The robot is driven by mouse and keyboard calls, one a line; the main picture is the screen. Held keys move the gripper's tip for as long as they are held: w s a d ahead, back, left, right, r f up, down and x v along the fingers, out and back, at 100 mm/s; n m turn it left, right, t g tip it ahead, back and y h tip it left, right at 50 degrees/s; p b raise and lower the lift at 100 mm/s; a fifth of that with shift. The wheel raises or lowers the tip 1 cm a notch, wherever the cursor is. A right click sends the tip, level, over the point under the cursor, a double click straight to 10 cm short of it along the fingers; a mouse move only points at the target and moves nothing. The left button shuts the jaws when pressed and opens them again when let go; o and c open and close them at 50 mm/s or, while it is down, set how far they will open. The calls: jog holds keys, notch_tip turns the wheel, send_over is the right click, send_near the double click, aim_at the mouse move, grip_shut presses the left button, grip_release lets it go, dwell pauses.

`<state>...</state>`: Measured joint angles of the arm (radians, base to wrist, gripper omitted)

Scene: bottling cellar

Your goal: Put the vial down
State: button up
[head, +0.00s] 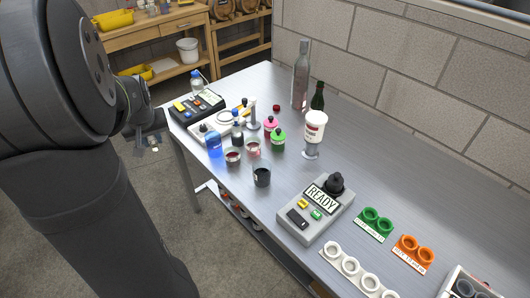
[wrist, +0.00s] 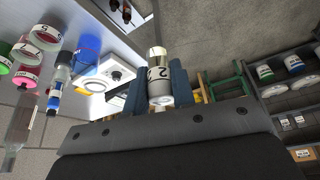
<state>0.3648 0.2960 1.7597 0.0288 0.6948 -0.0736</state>
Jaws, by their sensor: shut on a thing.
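My gripper (wrist: 159,88) is shut on a small vial in the wrist view. The vial (wrist: 157,75) has a pale top and a white label with a dark "2", and its near end is a round, glassy whitish face. Blue fingers grip it on both sides. In the head view my gripper (head: 152,140) hangs off the table's left edge, over the floor. The vial is too small there to make out clearly. The steel table (head: 385,160) lies to the right of the gripper.
A READY device (head: 318,210) stands near the front edge, with green (head: 372,224), orange (head: 413,249) and white (head: 340,265) ring holders beside it. Cups, bottles and a blue beaker (head: 214,146) crowd the table's left part. The table's back right is clear.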

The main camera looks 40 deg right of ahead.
jog(key=s+d+m+h, duration=0.1)
jog(key=s+d+m, duration=0.1)
jog(key=s+d, duration=0.5)
jog(key=s+d+m+g, duration=0.15)
jog(key=s+d, duration=0.25)
jog(key=d, duration=0.7)
jog(key=s+d+m+h, duration=0.1)
jog(key=s+d+m, duration=0.3)
jog(key=d, duration=0.5)
jog(key=s+d+m, duration=0.1)
jog(key=s+d, duration=0.3)
jog(key=s, duration=0.5)
jog(key=s+d+m+g+h, duration=0.1)
jog(key=s+d, duration=0.4)
jog(key=s, duration=0.4)
jog(key=s+d+m, duration=0.1)
jog(key=s+d, duration=0.3)
jog(key=s, duration=0.5)
send_over(326, 166)
jog(key=a, duration=0.2)
jog(key=f, duration=1.2)
jog(key=shift+s+d, duration=0.1)
jog(key=shift+s, duration=0.25)
jog(key=shift+w+f, duration=0.15)
jog(key=shift+f, duration=1.95)
